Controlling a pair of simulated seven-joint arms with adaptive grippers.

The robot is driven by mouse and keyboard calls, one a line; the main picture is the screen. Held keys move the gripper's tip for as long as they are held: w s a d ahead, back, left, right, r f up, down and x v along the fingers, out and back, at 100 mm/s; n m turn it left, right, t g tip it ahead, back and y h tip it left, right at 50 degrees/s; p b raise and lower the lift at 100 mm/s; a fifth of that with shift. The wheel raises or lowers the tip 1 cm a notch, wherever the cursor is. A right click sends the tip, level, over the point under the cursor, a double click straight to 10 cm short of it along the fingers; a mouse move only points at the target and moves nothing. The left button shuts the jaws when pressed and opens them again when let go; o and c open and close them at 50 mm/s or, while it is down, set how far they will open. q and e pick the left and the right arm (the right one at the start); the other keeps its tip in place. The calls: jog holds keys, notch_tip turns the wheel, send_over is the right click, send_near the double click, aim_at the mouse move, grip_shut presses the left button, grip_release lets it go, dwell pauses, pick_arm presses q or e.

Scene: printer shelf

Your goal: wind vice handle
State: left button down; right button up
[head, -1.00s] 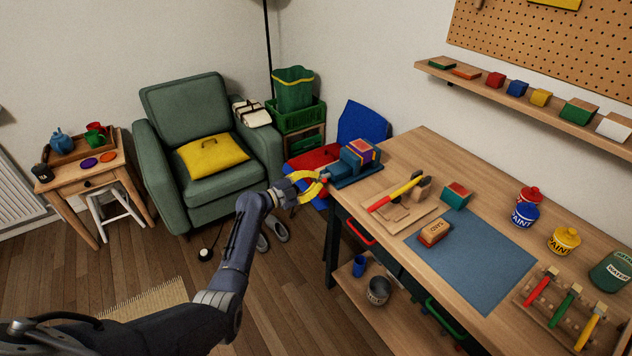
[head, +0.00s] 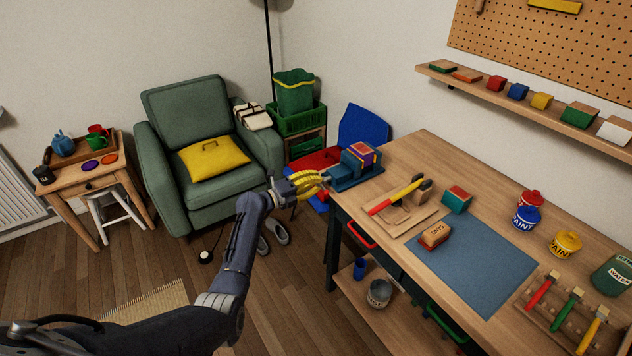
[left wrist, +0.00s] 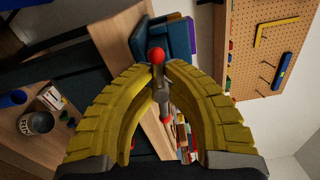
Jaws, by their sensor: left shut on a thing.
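The blue vice (head: 345,178) sits on the left corner of the workbench, with a purple, red and yellow block (head: 362,152) in its jaws. It also shows at the top of the left wrist view (left wrist: 176,40). Its handle (left wrist: 160,90) is a grey bar with a red ball at each end. My left gripper (head: 326,179) reaches the vice's front from the left. In the left wrist view its yellow ribbed fingers (left wrist: 160,66) are shut on the handle near the upper ball. In the head view the fingers largely hide the handle. My right gripper is not in view.
The workbench (head: 440,165) holds a hammer (head: 397,194) on a wooden board, a sanding block (head: 435,236), a blue mat (head: 478,262) and paint tins. A lower shelf with a cup and tin is below.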

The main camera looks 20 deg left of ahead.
pick_arm(q)
jog(key=shift+w+r, duration=0.1)
jog(key=shift+r, duration=0.15)
dwell(0.3)
jog(key=c, duration=1.5)
grip_release()
jog(key=shift+d, duration=0.1)
jog(key=shift+o, duration=0.2)
jog(key=shift+a+f, duration=0.1)
jog(key=shift+a, duration=0.2)
jog(key=v, duration=1.1)
jog(key=shift+s, duration=0.45)
jog(key=shift+f, duration=0.1)
